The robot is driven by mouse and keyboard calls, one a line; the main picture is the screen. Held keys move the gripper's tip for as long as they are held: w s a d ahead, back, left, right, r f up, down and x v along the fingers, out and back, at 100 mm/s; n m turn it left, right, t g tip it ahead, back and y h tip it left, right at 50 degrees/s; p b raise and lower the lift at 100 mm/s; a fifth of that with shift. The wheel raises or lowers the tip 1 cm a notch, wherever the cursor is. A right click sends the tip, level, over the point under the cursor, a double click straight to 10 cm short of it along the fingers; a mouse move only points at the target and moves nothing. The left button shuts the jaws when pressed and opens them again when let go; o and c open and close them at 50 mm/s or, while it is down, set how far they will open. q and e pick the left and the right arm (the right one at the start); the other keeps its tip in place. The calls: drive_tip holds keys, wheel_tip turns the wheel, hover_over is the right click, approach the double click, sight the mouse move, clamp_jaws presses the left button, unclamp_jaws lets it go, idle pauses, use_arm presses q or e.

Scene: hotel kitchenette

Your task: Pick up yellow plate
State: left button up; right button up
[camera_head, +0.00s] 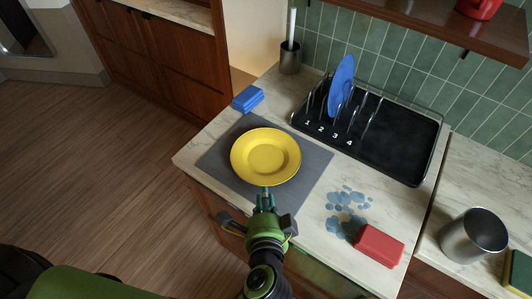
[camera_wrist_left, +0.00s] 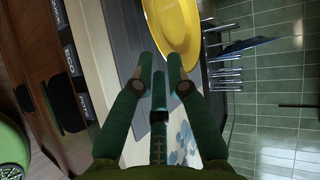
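The yellow plate (camera_head: 265,156) lies face up on a grey mat (camera_head: 219,157) on the counter. It also shows at the top of the left wrist view (camera_wrist_left: 178,22), partly cut off by the frame edge. My left gripper (camera_head: 265,195) is at the near rim of the plate, pointing towards it. In the left wrist view its fingertips (camera_wrist_left: 161,62) are apart with nothing between them, just short of the plate's rim. I cannot tell whether they touch it. My right gripper is not in view.
A black dish rack (camera_head: 398,137) with a blue plate (camera_head: 341,85) stands behind to the right. A blue sponge (camera_head: 248,98) is beside the mat. Blue spots (camera_head: 346,200), a red block (camera_head: 379,245) and a metal container (camera_head: 473,236) are on the right.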

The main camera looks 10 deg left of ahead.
sight(266, 185)
use_arm(q)
drive_tip(key=shift+w+f+b, duration=0.65)
drive_tip(key=shift+w+b, duration=0.05)
drive_tip(key=shift+w, duration=0.25)
drive_tip(key=x, duration=0.3)
drive_tip(key=shift+r, duration=0.1)
drive_tip(key=shift+s+r, duration=0.15)
drive_tip(key=shift+s, duration=0.1)
clamp_jaws()
drive_tip(key=shift+w, duration=0.1)
drive_tip(key=shift+r, duration=0.1)
